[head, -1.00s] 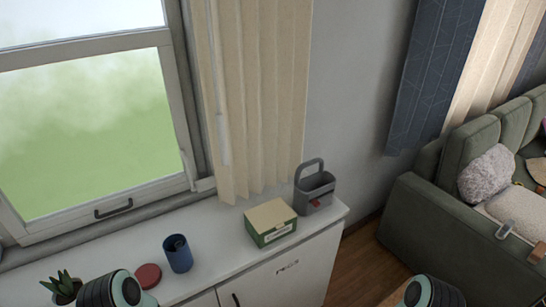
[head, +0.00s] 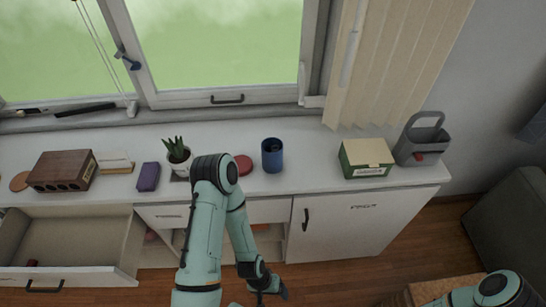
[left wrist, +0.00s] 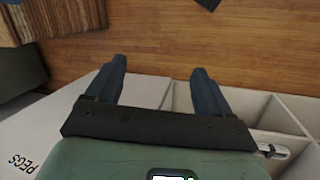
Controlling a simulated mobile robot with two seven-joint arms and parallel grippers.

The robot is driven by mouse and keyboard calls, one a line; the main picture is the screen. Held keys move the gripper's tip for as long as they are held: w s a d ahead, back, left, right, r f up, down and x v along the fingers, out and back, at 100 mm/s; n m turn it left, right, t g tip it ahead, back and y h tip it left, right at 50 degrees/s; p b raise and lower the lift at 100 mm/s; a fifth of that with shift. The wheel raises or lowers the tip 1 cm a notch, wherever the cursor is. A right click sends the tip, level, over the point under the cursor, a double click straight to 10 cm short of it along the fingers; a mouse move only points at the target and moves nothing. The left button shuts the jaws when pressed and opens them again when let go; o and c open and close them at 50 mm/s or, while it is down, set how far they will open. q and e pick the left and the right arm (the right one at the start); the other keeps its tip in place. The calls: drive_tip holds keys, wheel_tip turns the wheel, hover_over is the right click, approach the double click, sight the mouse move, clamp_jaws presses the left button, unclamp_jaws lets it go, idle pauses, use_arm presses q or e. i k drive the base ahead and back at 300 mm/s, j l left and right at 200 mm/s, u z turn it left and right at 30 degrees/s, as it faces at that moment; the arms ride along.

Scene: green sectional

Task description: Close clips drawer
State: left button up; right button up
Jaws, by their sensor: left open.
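A white drawer (head: 85,244) stands pulled out at the left of the cabinet in the head view, with a dark handle (head: 44,289) on its front. A small dark red item lies inside it. No label can be read on it, so I cannot tell whether it is the clips drawer. My left gripper (head: 268,290) is low in front of the cabinet, right of this drawer and apart from it. Its two fingers are open and empty over the wooden floor in the left wrist view (left wrist: 159,72). My right arm shows at the lower right; its gripper is out of frame.
White divided compartments (left wrist: 240,107) lie beside my left gripper. A cabinet door (head: 350,235) labelled PEGS is closed. The counter holds a brown block (head: 62,171), plant (head: 177,156), blue cup (head: 272,155), green box (head: 366,158) and grey caddy (head: 421,140).

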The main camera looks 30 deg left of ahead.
sight(100, 245)
drive_tip(key=u, duration=3.4)
